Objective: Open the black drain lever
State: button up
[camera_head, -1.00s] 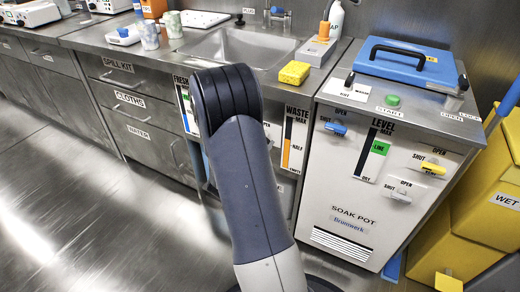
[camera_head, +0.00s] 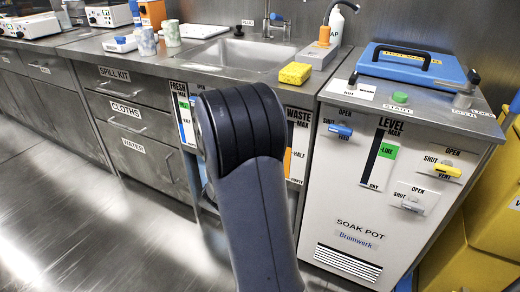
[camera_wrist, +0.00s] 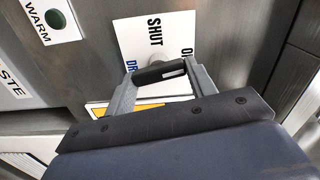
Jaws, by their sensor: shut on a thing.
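The black drain lever (camera_wrist: 158,73) shows in the wrist view in front of a white plate (camera_wrist: 176,28). The plate reads SHUT, with partly covered letters DR and O beside the lever. My gripper (camera_wrist: 163,78) is shut on the lever, with one grey finger at each end of it. The lever lies nearly level across that picture, its right end a little higher. In the head view the lever and my gripper are hidden, with my arm in front of the cabinet below the sink.
The soak pot cabinet (camera_head: 333,196) stands right of my arm, with a blue lever (camera_head: 340,130) and a yellow lever (camera_head: 447,169) on its front. A yellow sponge (camera_head: 295,73) lies by the sink (camera_head: 235,57). Open floor (camera_head: 60,220) is at the left.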

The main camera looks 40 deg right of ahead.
jog(key=shift+f+m, duration=0.1)
jog(key=shift+m, duration=0.5)
jog(key=o, duration=1)
jog(key=p+v, duration=0.2)
jog(key=v, duration=0.8)
jog(key=shift+s+a+p, duration=0.2)
jog(key=shift+a+p, duration=0.1)
jog(key=shift+a, duration=0.05)
